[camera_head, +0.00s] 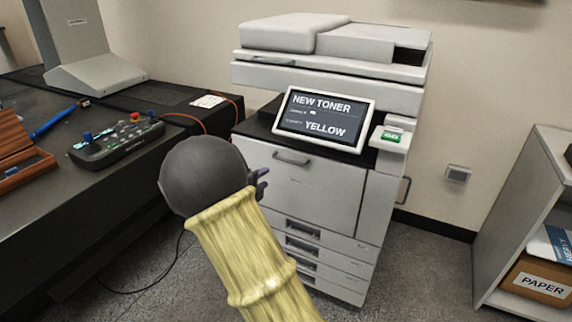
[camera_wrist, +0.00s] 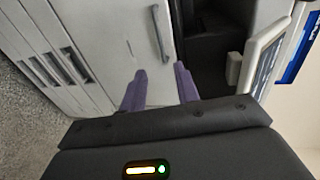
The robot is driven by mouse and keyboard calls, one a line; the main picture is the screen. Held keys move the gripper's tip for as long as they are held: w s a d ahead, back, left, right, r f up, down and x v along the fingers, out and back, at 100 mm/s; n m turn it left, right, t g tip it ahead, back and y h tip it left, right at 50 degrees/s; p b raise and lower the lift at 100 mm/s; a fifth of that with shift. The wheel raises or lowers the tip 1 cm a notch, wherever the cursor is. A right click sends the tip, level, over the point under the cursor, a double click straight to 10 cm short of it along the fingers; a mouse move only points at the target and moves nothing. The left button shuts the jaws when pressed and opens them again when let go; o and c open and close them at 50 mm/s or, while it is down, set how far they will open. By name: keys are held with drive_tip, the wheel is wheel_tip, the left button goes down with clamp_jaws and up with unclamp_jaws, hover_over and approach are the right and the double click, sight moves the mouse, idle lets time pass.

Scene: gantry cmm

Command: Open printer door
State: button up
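The white printer (camera_head: 330,60) stands against the wall, its screen (camera_head: 323,118) reading "NEW TONER" and "YELLOW". Its front door (camera_head: 310,190) looks shut, with a grey bar handle (camera_head: 291,158) near the top left; the handle also shows in the wrist view (camera_wrist: 160,33). My gripper (camera_head: 262,178) is in front of the door's left side, below the handle in the head view. In the wrist view its two purple fingers (camera_wrist: 160,85) are apart with nothing between them. The handle lies beyond the fingertips, and the fingers appear clear of it.
A dark table (camera_head: 50,215) with a control box (camera_head: 115,140) stands left of the printer. Paper drawers (camera_head: 305,245) are below the door. A shelf (camera_head: 540,150) with a paper box (camera_head: 538,284) stands at the right. Grey floor is open between printer and shelf.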

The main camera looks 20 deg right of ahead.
sight(288, 161)
drive_tip(key=b+x, duration=0.2)
drive_tip(key=x, duration=1.3)
drive_tip(key=shift+w+d, duration=0.15)
drive_tip(key=shift+d, duration=0.15)
clamp_jaws()
